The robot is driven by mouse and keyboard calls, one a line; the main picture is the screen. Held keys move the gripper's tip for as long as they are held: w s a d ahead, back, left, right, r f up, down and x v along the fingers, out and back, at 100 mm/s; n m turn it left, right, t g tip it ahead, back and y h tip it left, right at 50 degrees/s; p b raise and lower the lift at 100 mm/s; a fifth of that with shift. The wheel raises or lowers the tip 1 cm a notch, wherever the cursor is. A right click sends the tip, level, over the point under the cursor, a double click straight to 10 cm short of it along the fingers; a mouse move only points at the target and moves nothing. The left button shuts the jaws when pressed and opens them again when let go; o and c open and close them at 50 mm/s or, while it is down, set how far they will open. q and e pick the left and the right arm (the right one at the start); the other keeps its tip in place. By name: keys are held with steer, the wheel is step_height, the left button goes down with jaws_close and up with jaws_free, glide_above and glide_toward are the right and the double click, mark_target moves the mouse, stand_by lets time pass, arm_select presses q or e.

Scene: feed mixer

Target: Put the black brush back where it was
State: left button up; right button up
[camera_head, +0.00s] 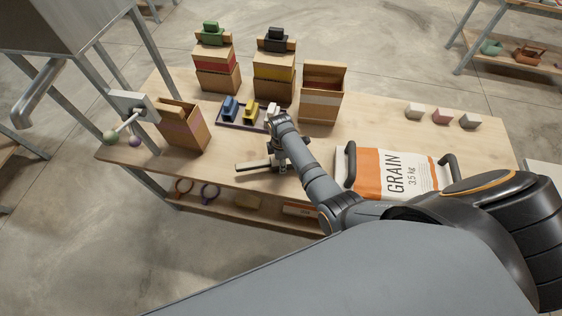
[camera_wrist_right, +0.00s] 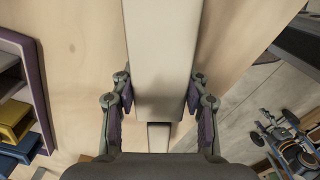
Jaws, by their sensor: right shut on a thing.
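My right gripper (camera_head: 280,166) is low over the front middle of the table. In the right wrist view the gripper (camera_wrist_right: 160,100) is shut on a long pale bar (camera_wrist_right: 158,50), which runs between its two fingers. In the head view the held bar (camera_head: 250,167) sticks out to the left of the fingers, near the table's front edge. I cannot tell if it touches the table, and no bristles show. A black object (camera_head: 275,42) with a raised top sits on the box with a yellow band. I cannot tell if it is a brush. My left gripper is not in view.
A dark tray (camera_head: 226,124) with blue, yellow and white pieces lies behind the gripper. Open boxes stand at left (camera_head: 182,128) and behind (camera_head: 321,98). A grain bag (camera_head: 372,170) lies at right. Small blocks (camera_head: 442,116) sit at the back right. Table between them is clear.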

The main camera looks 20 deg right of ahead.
steer(key=shift+f, duration=0.3)
steer(key=shift+f+b, duration=0.3)
steer(key=shift+b, duration=0.05)
steer(key=o, duration=1.4)
step_height(320, 180, up, 12)
steer(key=shift+r, duration=0.1)
